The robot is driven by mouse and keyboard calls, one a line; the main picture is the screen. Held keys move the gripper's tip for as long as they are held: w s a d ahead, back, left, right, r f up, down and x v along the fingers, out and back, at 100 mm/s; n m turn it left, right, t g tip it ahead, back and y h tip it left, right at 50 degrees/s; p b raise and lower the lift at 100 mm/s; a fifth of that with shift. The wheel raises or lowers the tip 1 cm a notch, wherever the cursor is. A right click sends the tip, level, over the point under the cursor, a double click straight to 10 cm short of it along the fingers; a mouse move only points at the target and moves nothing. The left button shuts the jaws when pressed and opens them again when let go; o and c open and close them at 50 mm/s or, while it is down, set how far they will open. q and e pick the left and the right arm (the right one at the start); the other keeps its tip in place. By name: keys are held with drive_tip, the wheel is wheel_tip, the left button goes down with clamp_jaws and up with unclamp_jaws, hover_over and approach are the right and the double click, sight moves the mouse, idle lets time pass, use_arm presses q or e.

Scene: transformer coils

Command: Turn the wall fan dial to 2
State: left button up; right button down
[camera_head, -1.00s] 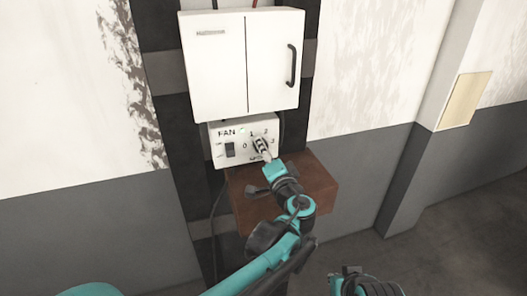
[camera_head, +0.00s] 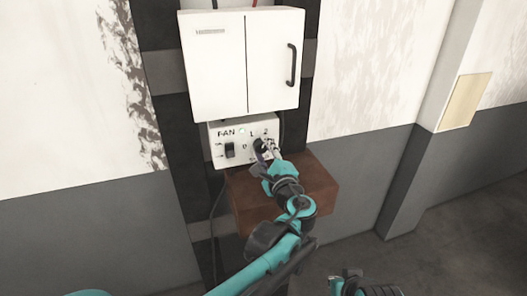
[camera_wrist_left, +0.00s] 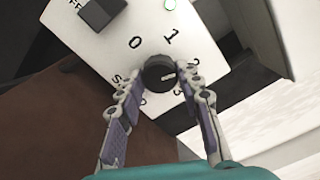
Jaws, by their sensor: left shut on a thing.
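The white fan control box (camera_head: 218,160) hangs on the wall, with a switch (camera_head: 230,150) and a lit green lamp (camera_head: 242,131). Its black dial (camera_wrist_left: 158,72) shows in the left wrist view, with 0, 1, 2 and 3 around it. The dial's white mark points right, roughly between 2 and 3. My left gripper (camera_head: 266,150) is at the dial in the head view. In the left wrist view its fingers (camera_wrist_left: 160,82) are shut on the dial from both sides. Part of my right arm's end (camera_head: 350,280) shows at the bottom edge; its fingers are unclear.
A white cabinet (camera_head: 215,70) with a black handle (camera_head: 292,66) hangs directly above the fan box. A brown box (camera_head: 318,185) sticks out just below it, close under my left gripper. The floor on the right is clear.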

use_arm(q)
drive_tip(key=shift+f+m, duration=0.1)
drive_tip(key=shift+m, duration=1)
drive_tip(key=o, duration=1.1)
drive_tip(key=shift+o, duration=0.2)
drive_tip(key=v, duration=1.2)
